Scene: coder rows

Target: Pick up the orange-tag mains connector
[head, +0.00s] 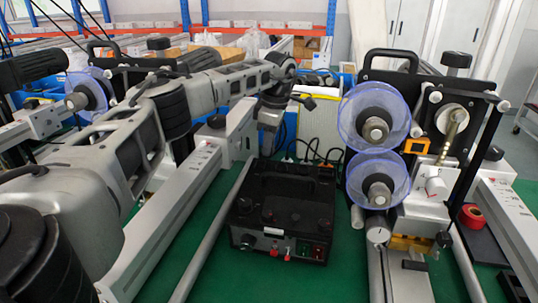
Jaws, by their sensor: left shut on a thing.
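My left arm reaches in from the left over the machine rows, and my left gripper (277,112) is above and behind the black box with the carry handle. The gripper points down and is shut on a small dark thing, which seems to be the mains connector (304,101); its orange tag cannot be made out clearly. The black power box (283,211) stands on the green floor mat, with dark plugs and cables at its back edge. My right gripper is not in view.
A coder machine with two blue-rimmed reels (374,117) stands right of the box. Long grey rails (165,232) run along the left. A red tape roll (472,216) lies at the right. Green surface (325,280) is clear in front of the box.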

